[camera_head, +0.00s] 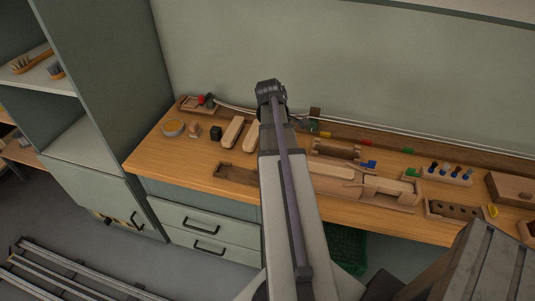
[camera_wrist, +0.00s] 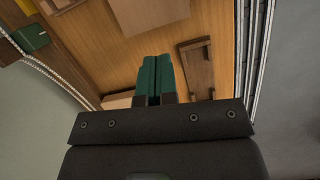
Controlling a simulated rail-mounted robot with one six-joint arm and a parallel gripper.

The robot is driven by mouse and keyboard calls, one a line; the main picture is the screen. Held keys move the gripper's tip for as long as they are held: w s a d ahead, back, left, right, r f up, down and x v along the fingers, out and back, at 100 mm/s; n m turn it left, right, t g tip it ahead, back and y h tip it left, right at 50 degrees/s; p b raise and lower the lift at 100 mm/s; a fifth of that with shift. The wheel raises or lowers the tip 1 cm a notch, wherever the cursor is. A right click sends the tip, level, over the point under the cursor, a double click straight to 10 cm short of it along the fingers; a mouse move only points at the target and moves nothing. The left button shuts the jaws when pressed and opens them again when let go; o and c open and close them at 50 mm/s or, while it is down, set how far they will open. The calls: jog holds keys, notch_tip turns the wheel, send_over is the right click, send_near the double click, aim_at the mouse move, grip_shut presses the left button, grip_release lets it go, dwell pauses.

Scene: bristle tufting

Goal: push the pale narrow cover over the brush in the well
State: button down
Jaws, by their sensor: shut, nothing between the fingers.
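A long wooden fixture (camera_head: 235,176) lies along the front of the bench, partly hidden behind my arm. A pale narrow piece (camera_head: 332,169), which looks like the cover, lies along its right part. A pale block (camera_head: 391,186) sits in the fixture's right end. I cannot make out the brush in the well. My gripper is hidden behind my arm in the head view. In the wrist view its green fingers (camera_wrist: 155,78) are shut together and empty, above the bench top. A pale wooden piece (camera_wrist: 118,100) shows partly beside them, at lower left.
Two pale oblong blocks (camera_head: 232,131) lie left of my arm. A peg rack (camera_head: 446,175) and a holed block (camera_head: 455,210) stand at right. A brown slotted holder (camera_wrist: 197,68) lies right of the fingers in the wrist view. The wall runs behind the bench.

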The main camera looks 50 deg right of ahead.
jog(key=shift+n, duration=0.9)
jog(key=b+x, duration=1)
jog(key=shift+s+f, duration=0.2)
jog(key=shift+s, duration=0.05)
jog(key=s, duration=0.1)
jog(key=s+d, duration=0.1)
jog(key=s, duration=0.1)
jog(key=shift+d+r, duration=0.2)
jog(key=shift+d, duration=0.15)
jog(key=shift+s+d, duration=0.1)
jog(key=shift+s, duration=0.25)
